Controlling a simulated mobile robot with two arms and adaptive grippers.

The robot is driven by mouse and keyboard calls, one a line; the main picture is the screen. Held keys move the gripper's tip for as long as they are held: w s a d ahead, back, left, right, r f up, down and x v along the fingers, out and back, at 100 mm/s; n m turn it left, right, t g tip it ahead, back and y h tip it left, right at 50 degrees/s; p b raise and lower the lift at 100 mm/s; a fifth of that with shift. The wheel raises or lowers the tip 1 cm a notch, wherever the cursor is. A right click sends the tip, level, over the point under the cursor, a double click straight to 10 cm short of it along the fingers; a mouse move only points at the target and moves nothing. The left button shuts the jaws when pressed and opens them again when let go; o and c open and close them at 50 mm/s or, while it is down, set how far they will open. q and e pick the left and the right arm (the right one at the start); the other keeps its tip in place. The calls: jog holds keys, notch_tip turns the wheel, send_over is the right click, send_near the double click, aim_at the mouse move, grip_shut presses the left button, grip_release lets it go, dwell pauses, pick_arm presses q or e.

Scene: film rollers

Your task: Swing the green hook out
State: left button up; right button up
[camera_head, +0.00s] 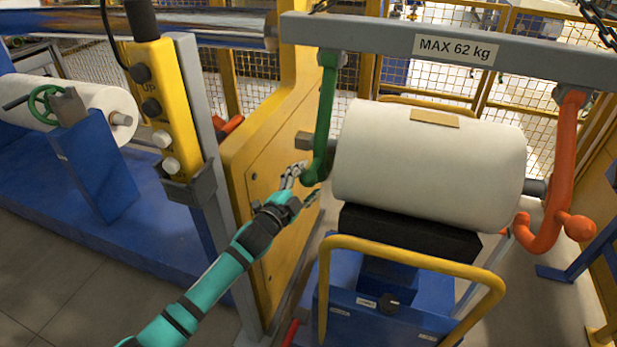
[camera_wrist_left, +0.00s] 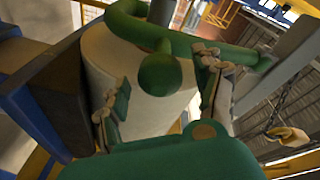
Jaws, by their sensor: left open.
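The green hook (camera_head: 326,105) hangs from the left end of the grey lifting beam (camera_head: 360,38), beside the left end of the white roll (camera_head: 430,160). Its lower end curves near the roll's shaft end. My left gripper (camera_head: 302,186) is open at the hook's lower end. In the left wrist view the hook's green ball (camera_wrist_left: 160,73) shows between the two spread fingers (camera_wrist_left: 160,100), with a visible gap on both sides. Whether a finger touches the hook, I cannot tell. My right gripper is not in view.
An orange-red hook (camera_head: 565,150) hangs at the beam's right end. The roll is above a blue cart (camera_head: 345,285) with a yellow handle (camera_head: 400,258). A yellow panel (camera_head: 262,170) stands close to the left of my gripper. A yellow control pendant (camera_head: 160,90) is further left.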

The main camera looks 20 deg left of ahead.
pick_arm(q)
jog(key=shift+w+d, duration=0.15)
jog(key=shift+w, duration=0.55)
grip_shut()
